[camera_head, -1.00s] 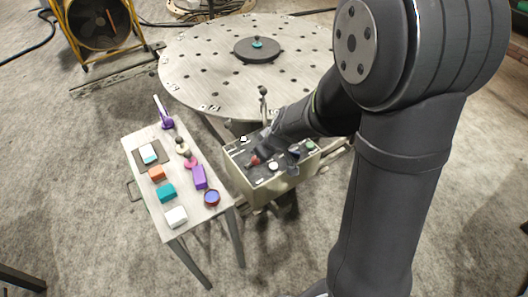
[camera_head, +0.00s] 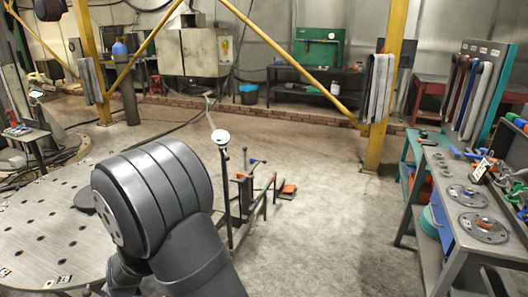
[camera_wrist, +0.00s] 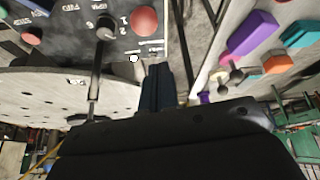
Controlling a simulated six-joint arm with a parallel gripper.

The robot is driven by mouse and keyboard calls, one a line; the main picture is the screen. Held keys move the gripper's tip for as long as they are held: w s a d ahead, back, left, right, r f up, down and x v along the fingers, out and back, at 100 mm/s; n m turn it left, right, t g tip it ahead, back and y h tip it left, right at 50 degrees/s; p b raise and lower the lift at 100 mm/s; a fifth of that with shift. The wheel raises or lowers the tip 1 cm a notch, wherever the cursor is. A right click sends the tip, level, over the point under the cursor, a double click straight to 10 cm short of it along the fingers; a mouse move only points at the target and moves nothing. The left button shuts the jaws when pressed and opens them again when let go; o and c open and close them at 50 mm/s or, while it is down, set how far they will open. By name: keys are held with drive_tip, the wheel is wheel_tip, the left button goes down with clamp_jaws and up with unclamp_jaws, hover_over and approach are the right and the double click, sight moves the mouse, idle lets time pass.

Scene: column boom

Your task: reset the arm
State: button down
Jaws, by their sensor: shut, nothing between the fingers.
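My gripper (camera_wrist: 158,72) shows in the wrist view as two dark fingers together, with nothing between them. It is beside the edge of a dark control panel (camera_wrist: 66,40); whether it touches the panel I cannot tell. In the head view my arm's dark links fill the lower left, and the gripper is out of that view.
The round perforated table (camera_head: 40,232) lies left in the head view; a slim metal stand (camera_head: 240,195) is near my arm. A workbench (camera_head: 455,215) stands right, with open floor between. The wrist view shows a small table (camera_wrist: 208,62) with purple (camera_wrist: 252,35) and orange (camera_wrist: 276,65) blocks.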

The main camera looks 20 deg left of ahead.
drive_tip(key=a+f, duration=0.3)
drive_tip(key=a, duration=0.3)
drive_tip(key=shift+w+a, duration=0.15)
drive_tip(key=shift+w, duration=0.1)
drive_tip(key=shift+f, duration=0.1)
drive_tip(key=d+r, duration=0.3)
drive_tip(key=d, duration=0.4)
drive_tip(key=d+r, duration=0.3)
drive_tip(key=d, duration=0.4)
drive_tip(key=a+f+h, duration=0.1)
drive_tip(key=a+f, duration=0.3)
drive_tip(key=a, duration=0.8)
drive_tip(key=a+f+h, duration=0.2)
drive_tip(key=a+f, duration=0.2)
drive_tip(key=a, duration=0.8)
drive_tip(key=shift+s+f+h, duration=0.15)
drive_tip(key=shift+s+h, duration=0.15)
drive_tip(key=shift+s, duration=0.05)
